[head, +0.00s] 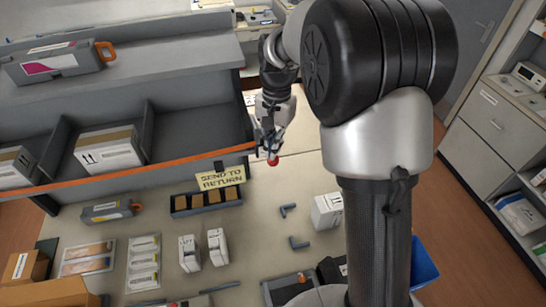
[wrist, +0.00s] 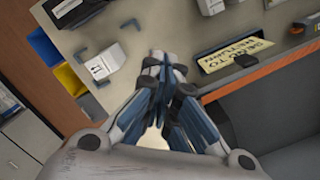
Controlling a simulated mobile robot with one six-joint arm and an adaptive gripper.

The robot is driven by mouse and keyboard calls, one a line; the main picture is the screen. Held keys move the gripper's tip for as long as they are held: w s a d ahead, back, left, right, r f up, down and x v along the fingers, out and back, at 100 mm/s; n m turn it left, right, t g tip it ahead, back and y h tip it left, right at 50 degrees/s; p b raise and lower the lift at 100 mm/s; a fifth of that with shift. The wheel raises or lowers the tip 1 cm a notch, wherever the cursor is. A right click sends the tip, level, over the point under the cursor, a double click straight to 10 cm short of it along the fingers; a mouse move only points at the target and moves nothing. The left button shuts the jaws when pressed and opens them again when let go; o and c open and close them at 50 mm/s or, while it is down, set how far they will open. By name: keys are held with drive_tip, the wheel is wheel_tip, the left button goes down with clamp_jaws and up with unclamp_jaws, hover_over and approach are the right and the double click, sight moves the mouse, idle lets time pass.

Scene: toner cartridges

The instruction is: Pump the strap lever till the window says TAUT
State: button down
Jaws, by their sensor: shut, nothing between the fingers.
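My gripper (head: 269,146) is shut and empty above the back of the bench, right of the shelf unit. In the wrist view its fingers (wrist: 160,72) meet over the bench top. A small red knob (head: 273,160) shows right at the fingertips in the head view; I cannot tell whether they touch, or whether it is the strap lever's end. A dark grey device (head: 284,288) at the front edge is partly hidden by my arm. I see no readable window and no word TAUT.
A yellow SEND TO RETURN sign (head: 220,177) stands at a dark tray (head: 180,204) with brown blocks. A white carton (head: 327,211) and grey corner brackets (head: 298,243) lie to the right. A blue bin (head: 424,264) is beyond the bench's right edge. Shelves (head: 195,135) rise at left.

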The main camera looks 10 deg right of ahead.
drive_tip(key=shift+f+b, duration=1.45)
drive_tip(key=shift+f, duration=0.85)
drive_tip(key=shift+r, duration=0.1)
drive_tip(key=shift+w+d+r+p, duration=0.15)
drive_tip(key=shift+w+d+p, duration=0.05)
drive_tip(key=shift+p, duration=0.2)
drive_tip(key=shift+w+d+r+p, duration=0.15)
drive_tip(key=shift+w+d+p, duration=0.25)
drive_tip(key=shift+w+p, duration=0.1)
drive_tip(key=shift+w+d+r+p, duration=0.15)
drive_tip(key=shift+w+d+p, duration=0.25)
drive_tip(key=shift+w, duration=0.1)
